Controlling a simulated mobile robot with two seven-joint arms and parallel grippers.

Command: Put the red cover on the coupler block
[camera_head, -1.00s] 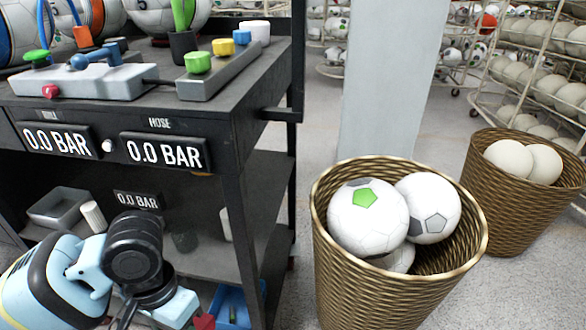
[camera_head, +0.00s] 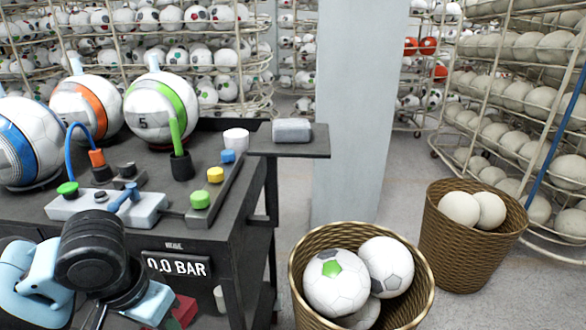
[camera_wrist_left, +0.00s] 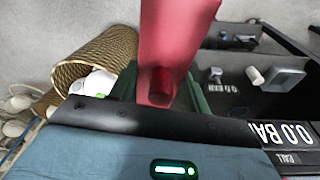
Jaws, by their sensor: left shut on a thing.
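My left gripper (camera_wrist_left: 160,88) is shut on the red cover (camera_wrist_left: 177,38), which stands out between its green fingers in the left wrist view. In the head view the red cover (camera_head: 184,309) shows only partly, low beside my left wrist and in front of the dark cart. Several parts lie on the cart top: a pale grey block (camera_head: 148,208) with a green knob and blue lever, and a dark bar with green, yellow and blue caps. A plain grey block (camera_head: 292,130) sits on the side shelf. I cannot tell which is the coupler block. My right gripper is out of view.
The dark cart (camera_head: 222,245) has a "0.0 BAR" display on its front. Three large balls stand at its back left. A wicker basket of balls (camera_head: 418,300) stands right of the cart, with another behind it. Grey floor is clear around the pale column (camera_head: 355,110).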

